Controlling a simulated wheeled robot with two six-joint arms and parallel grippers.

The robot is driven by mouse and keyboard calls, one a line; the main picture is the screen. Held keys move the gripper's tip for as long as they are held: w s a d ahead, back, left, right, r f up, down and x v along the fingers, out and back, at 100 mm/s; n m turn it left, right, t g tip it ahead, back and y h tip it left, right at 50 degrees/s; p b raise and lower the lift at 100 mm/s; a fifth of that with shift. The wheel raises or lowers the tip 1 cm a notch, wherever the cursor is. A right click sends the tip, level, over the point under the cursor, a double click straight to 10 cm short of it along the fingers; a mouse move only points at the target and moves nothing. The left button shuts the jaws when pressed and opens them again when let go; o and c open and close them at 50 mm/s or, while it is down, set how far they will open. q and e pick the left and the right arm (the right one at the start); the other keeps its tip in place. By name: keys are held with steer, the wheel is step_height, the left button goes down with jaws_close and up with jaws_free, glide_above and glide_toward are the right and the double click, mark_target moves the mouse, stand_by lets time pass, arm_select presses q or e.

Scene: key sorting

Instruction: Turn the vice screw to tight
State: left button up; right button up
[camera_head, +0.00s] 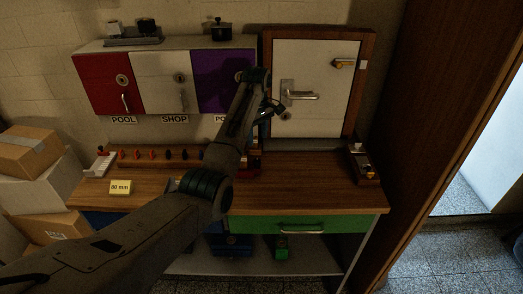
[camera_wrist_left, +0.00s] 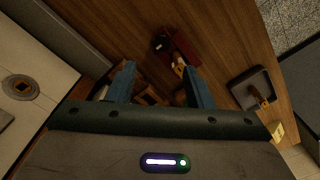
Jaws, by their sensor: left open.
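My left gripper (camera_head: 272,106) is in front of the white panel door, above the bench. In the left wrist view its two blue fingers (camera_wrist_left: 161,82) stand wide apart with nothing held between them. A red fixture (camera_wrist_left: 183,46) with a dark round part and a pale piece, apparently the vice, lies on the wooden bench beyond the fingertips. In the head view only a bit of its red body (camera_head: 256,173) shows beside my arm. The setting of its screw is too small and dark to tell. My right gripper is not in view.
A grey tray with a wooden-handled tool (camera_wrist_left: 262,98) and a yellow label (camera_head: 120,187) are on the bench (camera_head: 310,185). A row of small pieces stands at the back left. A dark block (camera_head: 364,172) is at the right end. A door handle (camera_head: 300,96) is near my gripper.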

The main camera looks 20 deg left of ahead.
mark_target(257, 160)
arm_select(q)
steer(key=shift+s+f+p, duration=0.25)
steer(key=shift+f+p, duration=0.1)
steer(key=shift+f, duration=0.3)
steer(key=shift+s+f+p, duration=0.25)
steer(key=shift+f+p, duration=0.1)
steer(key=shift+f, duration=0.25)
step_height(257, 160, down, 4)
steer(key=shift+w+r+p, duration=0.15)
steer(key=shift+r+p, duration=0.1)
steer(key=shift+p, duration=0.15)
steer(key=f, duration=0.3)
steer(key=shift+w+f, duration=0.15)
steer(key=shift+w, duration=0.05)
steer(key=shift+s+f, duration=0.1)
steer(key=shift+f, duration=0.1)
steer(key=shift+c, duration=1.1)
steer(key=c, duration=0.8)
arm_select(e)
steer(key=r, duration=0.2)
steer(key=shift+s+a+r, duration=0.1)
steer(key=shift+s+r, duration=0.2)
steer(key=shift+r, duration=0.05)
